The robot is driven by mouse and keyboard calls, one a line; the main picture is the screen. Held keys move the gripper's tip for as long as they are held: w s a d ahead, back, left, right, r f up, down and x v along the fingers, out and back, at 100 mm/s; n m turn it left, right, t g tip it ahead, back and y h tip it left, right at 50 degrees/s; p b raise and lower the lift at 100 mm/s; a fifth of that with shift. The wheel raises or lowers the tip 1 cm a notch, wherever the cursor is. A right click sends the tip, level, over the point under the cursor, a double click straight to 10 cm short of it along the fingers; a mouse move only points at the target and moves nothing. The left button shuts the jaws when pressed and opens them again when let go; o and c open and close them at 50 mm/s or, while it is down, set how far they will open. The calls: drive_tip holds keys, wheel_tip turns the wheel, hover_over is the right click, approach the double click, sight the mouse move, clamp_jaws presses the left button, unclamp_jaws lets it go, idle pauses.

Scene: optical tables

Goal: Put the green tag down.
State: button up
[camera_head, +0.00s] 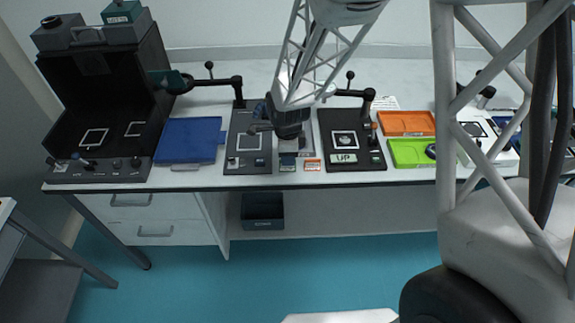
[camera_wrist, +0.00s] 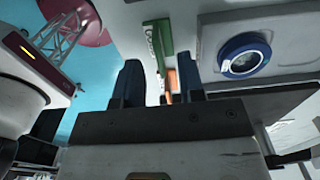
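The green tag (camera_wrist: 154,42) shows in the wrist view just past my fingertips, with white lettering on its face. A small dark green tag (camera_head: 288,163) at the table's front edge in the head view appears to be the same one. My gripper (camera_wrist: 159,70) has its two dark blue fingers apart, with a gap between them. No finger visibly presses on the tag. In the head view, my gripper (camera_head: 288,136) is low over the front of the table, above the tag. I cannot tell the exact height between them.
An orange-and-white tag (camera_head: 312,164) lies right of the green one; an orange piece shows between the fingers (camera_wrist: 170,86). Dark panels (camera_head: 246,160) and (camera_head: 350,175) flank this spot. A blue tray (camera_head: 188,140) is left; orange (camera_head: 406,122) and green (camera_head: 408,152) trays are right.

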sight(288, 168)
drive_tip(key=shift+f, duration=1.7)
drive_tip(key=shift+c, duration=0.4)
clamp_jaws()
